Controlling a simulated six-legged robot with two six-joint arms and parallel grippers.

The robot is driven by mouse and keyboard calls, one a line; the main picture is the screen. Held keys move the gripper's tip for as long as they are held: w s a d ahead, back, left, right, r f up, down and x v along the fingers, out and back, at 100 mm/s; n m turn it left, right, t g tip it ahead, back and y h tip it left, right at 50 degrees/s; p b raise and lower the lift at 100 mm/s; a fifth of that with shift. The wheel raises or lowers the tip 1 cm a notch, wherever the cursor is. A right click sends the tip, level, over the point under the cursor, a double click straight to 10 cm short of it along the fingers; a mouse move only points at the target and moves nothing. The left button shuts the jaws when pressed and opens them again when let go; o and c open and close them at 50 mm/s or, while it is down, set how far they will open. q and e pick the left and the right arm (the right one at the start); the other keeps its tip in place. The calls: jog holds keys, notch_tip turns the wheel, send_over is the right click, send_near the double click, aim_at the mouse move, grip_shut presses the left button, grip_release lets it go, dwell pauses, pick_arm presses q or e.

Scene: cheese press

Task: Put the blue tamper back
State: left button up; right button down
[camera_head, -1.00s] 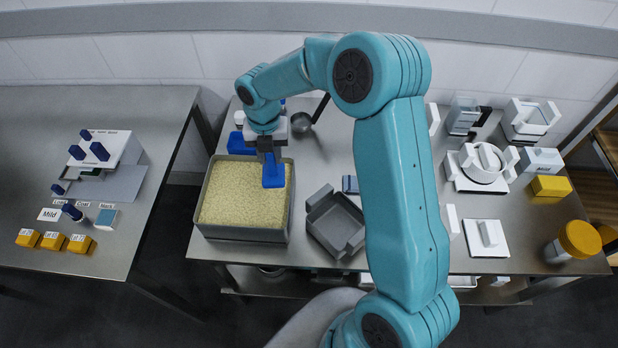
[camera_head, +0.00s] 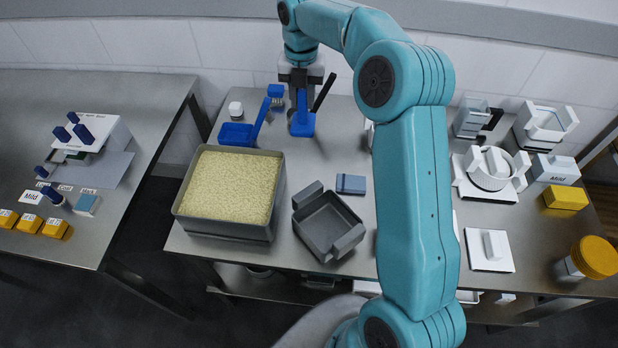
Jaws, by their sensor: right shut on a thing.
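The blue tamper (camera_head: 302,122) has a flat blue foot and an upright blue shaft. My right gripper (camera_head: 301,90) is shut on its upper part and holds it upright over the back of the right-hand table. I cannot tell whether its foot touches the table. A dark-handled ladle partly shows right behind it. The grey square vat (camera_head: 225,232) full of pale yellow curd stands in front and to the left. My left gripper is not in view.
A blue scoop (camera_head: 238,134), a small white-capped jar (camera_head: 235,109) and a blue brush (camera_head: 276,92) stand left of the tamper. An empty grey mould (camera_head: 328,226) and a blue-grey block (camera_head: 351,184) lie in front. The steel between is clear.

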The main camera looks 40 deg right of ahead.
jog(key=shift+s+d+f, duration=0.2)
jog(key=shift+d+f, duration=0.05)
jog(key=shift+f, duration=0.05)
jog(key=shift+d+f, duration=0.1)
jog(key=shift+f, duration=0.1)
notch_tip(320, 180, down, 20)
jog(key=shift+p, duration=0.4)
jog(key=shift+f, duration=0.2)
jog(key=c, duration=0.8)
grip_release()
jog(key=shift+w, duration=0.1)
jog(key=shift+c, duration=0.2)
